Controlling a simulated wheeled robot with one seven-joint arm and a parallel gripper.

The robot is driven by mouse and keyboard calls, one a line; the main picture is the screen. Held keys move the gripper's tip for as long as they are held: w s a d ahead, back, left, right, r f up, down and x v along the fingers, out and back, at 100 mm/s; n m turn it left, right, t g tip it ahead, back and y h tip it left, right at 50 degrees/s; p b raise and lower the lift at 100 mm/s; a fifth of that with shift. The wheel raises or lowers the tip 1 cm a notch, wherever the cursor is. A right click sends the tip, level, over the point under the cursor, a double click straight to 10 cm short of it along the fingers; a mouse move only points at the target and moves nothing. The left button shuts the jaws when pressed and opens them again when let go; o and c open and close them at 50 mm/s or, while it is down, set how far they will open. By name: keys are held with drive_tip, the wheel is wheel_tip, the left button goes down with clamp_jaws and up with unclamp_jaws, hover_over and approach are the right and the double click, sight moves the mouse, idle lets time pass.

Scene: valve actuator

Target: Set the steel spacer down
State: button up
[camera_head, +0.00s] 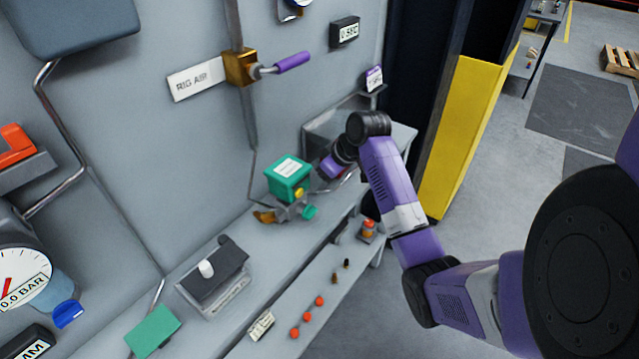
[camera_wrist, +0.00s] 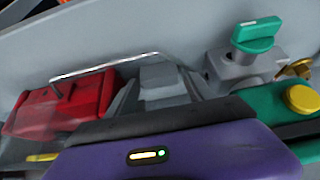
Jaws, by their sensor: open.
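My gripper (camera_head: 331,168) is low over the back of the bench, just right of the green actuator box (camera_head: 288,178). Its purple body (camera_wrist: 175,152) fills the bottom of the wrist view. Its fingertips are mostly hidden, and I see nothing clearly held. A grey stepped metal piece (camera_wrist: 163,82) shows just beyond the gripper body; I cannot tell whether it is the steel spacer, a finger or a fixture. No separate spacer can be made out in the head view, where my arm and the green box block the spot.
A red block (camera_wrist: 62,103) with a rod is left of the gripper in the wrist view. A grey valve with a green knob (camera_wrist: 255,36) is right. A dark-covered box (camera_head: 213,272) and green plate (camera_head: 153,331) occupy the near bench. Orange knobs (camera_head: 307,317) line the lower ledge.

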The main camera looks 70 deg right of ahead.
clamp_jaws()
drive_tip(key=shift+r, duration=0.1)
wheel_tip(320, 180, up, 20)
drive_tip(key=p, duration=0.1)
idle(0.5)
